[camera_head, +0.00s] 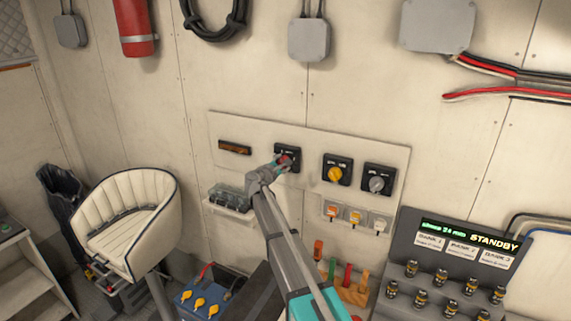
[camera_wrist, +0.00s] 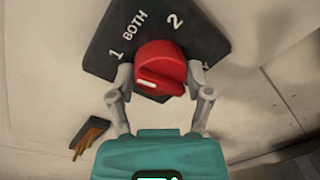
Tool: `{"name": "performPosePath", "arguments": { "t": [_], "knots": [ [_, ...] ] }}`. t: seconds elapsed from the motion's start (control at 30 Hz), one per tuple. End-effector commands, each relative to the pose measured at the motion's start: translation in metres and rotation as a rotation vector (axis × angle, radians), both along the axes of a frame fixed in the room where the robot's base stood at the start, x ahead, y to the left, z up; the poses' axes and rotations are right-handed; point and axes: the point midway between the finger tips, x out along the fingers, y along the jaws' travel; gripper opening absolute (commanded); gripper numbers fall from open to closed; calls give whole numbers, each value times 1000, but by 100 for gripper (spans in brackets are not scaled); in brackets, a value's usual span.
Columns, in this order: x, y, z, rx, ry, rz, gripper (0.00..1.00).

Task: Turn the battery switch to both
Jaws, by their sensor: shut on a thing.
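The battery switch is a red knob (camera_wrist: 160,66) on a black plate (camera_wrist: 112,30), printed 1, BOTH and 2 in the wrist view. The plate looks tilted there. A white mark shows at the knob's lower left, on the side away from the BOTH label. My gripper (camera_wrist: 159,80) is shut on the red knob, one finger on each side. The plate's lower part is hidden by the knob and fingers. In the head view the black plate (camera_head: 291,153) is on the wall panel, with my gripper (camera_head: 281,163) in front, covering part of the knob.
To the right are a yellow-knob switch (camera_head: 335,173) and a grey-knob switch (camera_head: 377,184). Small breakers (camera_head: 354,217) sit below. A brown strip (camera_head: 235,148) and a shelf (camera_head: 230,208) are to the left. A white seat (camera_head: 135,218) and a console (camera_head: 440,240) stand nearby.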

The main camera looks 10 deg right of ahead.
Motion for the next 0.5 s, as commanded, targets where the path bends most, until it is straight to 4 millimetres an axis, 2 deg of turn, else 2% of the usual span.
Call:
{"name": "performPosePath", "arguments": {
  "t": [0.5],
  "knots": [
    [-5,-2,-2,355,-252,-8,18]
  ]
}}
